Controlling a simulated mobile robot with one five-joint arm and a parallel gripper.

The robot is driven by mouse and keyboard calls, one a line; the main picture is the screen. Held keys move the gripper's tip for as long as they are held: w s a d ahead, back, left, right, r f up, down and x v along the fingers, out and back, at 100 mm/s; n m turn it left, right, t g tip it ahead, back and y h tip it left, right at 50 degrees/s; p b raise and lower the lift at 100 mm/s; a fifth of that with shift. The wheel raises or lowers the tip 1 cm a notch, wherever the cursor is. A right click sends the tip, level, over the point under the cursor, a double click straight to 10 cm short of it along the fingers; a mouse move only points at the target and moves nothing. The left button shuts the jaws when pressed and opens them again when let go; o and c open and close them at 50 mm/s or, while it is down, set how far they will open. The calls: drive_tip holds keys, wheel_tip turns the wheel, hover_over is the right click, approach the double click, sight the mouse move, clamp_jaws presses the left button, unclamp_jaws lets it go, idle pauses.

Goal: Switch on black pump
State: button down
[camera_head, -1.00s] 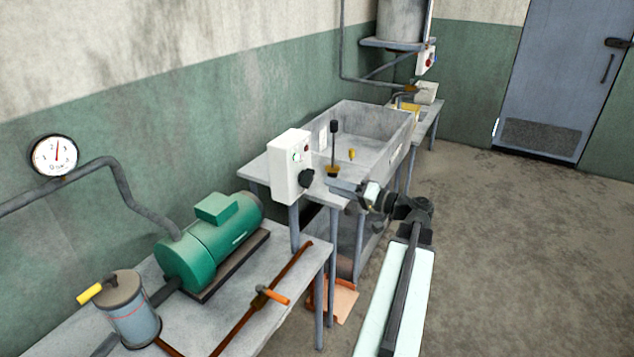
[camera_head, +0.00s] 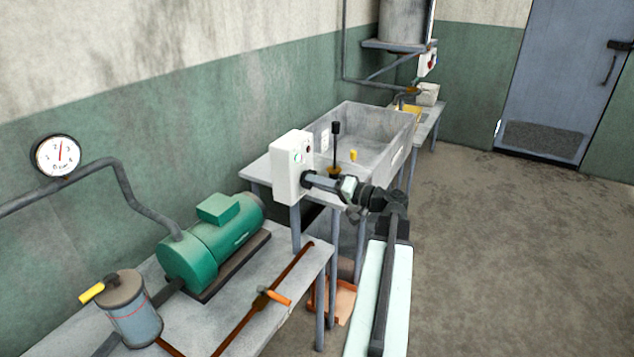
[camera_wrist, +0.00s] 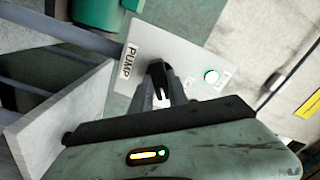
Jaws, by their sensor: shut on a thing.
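A white control box (camera_head: 291,167) stands at the left end of the sink bench; in the wrist view the box (camera_wrist: 185,62) carries a PUMP label (camera_wrist: 127,62) and a lit green lamp (camera_wrist: 211,76). Its black knob (camera_wrist: 157,69) sits between my fingertips in the wrist view. My gripper (camera_head: 310,180) reaches the front of the box from the right in the head view, and it also shows in the wrist view (camera_wrist: 160,82). It is shut on the black knob, which it mostly hides in the head view.
A green motor (camera_head: 215,240) and a canister (camera_head: 133,310) stand on the near bench. A pipe with an orange handle (camera_head: 275,297) lies along it. A grey sink (camera_head: 370,135) is behind the box. A wall gauge (camera_head: 56,156) is at left. The floor at right is clear.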

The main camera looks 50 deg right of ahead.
drive_tip(key=shift+m, duration=0.4)
drive_tip(key=shift+s+a+f+m, duration=0.1)
drive_tip(key=shift+m, duration=3)
drive_tip(key=c, duration=1.3)
unclamp_jaws()
drive_tip(key=v, duration=0.8)
